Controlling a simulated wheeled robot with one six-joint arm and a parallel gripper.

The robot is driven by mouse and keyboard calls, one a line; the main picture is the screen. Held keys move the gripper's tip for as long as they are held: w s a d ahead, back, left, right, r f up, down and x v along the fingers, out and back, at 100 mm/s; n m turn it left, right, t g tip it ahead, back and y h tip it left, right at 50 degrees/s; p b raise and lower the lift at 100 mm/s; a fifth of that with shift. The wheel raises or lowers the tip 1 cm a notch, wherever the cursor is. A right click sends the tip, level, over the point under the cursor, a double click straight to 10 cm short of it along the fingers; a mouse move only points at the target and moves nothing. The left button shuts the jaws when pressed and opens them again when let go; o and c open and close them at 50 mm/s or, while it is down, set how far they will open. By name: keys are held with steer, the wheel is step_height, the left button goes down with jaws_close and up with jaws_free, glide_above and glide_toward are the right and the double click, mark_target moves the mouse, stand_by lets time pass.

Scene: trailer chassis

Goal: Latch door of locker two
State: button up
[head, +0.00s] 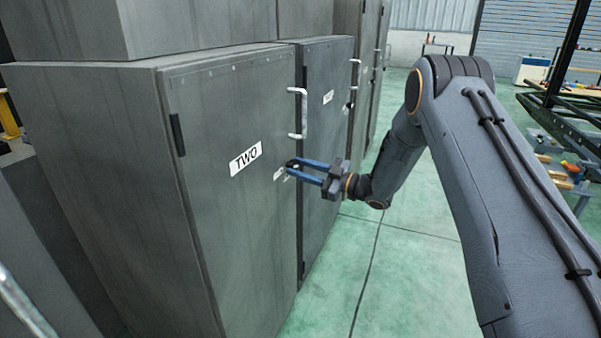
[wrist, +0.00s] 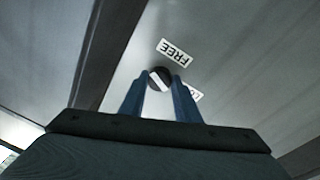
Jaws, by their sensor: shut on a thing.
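Locker two's grey door (head: 225,200) bears a white "TWO" label (head: 246,158) and looks closed against its cabinet. A white bar handle (head: 297,113) is near its right edge. My gripper (head: 291,166) reaches in from the right, below the handle. In the wrist view, its blue fingers (wrist: 161,84) are shut on a round black knob (wrist: 160,75) with a white stripe. The stripe slants from upper left to lower right. A "FREE" label (wrist: 174,53) is beside the knob, and a second label (wrist: 193,93), starting "LO", is partly hidden by a finger.
Another grey locker (head: 328,125) stands right beside locker two, with its own handle and label. More cabinets stand behind. The green floor (head: 415,275) is open to the right of the lockers. A workbench with tools (head: 565,175) and a dark frame are at the far right.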

steer(key=shift+n+g+b, duration=0.3)
steer(key=shift+n+b, duration=0.6)
steer(key=shift+n, duration=1.5)
steer(key=o, duration=1)
steer(key=shift+o, duration=0.2)
steer(key=v, duration=0.7)
steer(key=shift+d+f, duration=0.15)
steer(key=shift+d, duration=0.25)
